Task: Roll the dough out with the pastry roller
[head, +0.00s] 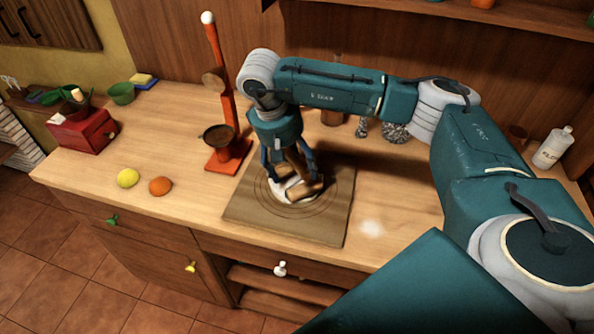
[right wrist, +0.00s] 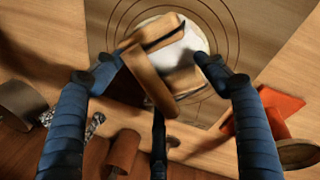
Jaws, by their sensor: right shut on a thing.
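The wooden pastry roller (head: 307,189) is held low over the board by my right gripper (head: 291,172). In the right wrist view the roller (right wrist: 152,78) lies between the blue fingers (right wrist: 160,72), its handle slanting toward the camera. The white dough (head: 281,187) lies under the roller on the board (head: 250,221) marked with rings. It also shows in the right wrist view (right wrist: 186,42), partly covered by the roller. The roller overlaps the dough, but I cannot tell whether it presses on it. My left gripper is not in view.
An orange stand (head: 227,152) with a dark cup is left of the board. A lemon (head: 128,178) and an orange (head: 160,186) lie farther left, near a red box (head: 84,132). A white bottle (head: 553,148) stands at the right.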

